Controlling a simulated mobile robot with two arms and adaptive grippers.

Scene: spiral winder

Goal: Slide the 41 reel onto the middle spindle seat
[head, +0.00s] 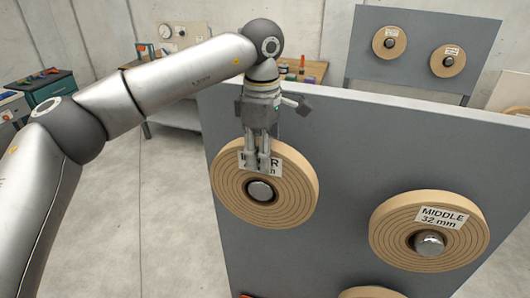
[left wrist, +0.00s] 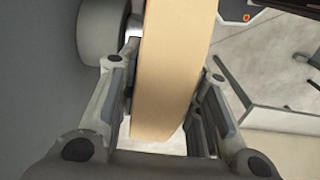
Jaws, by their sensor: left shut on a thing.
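A tan reel (head: 295,196) is at the left part of the grey panel, with a metal spindle end (head: 261,190) showing in its centre. Its white label is partly hidden by my fingers; I read only a final "R" and "m", no 41. My left gripper (head: 263,163) is shut on the upper rim of this reel. In the left wrist view the reel (left wrist: 172,75) shows edge-on between the two fingers (left wrist: 165,95). Another tan reel (head: 398,243), labelled "MIDDLE 32 mm", surrounds a metal spindle end (head: 429,243) to the right. My right gripper is not in view.
The grey panel (head: 350,160) stands upright behind the reels. Part of another reel (head: 370,292) shows at the bottom edge. A second panel (head: 415,70) with two reels stands behind. A workbench (head: 45,88) is at the far left; the concrete floor between is clear.

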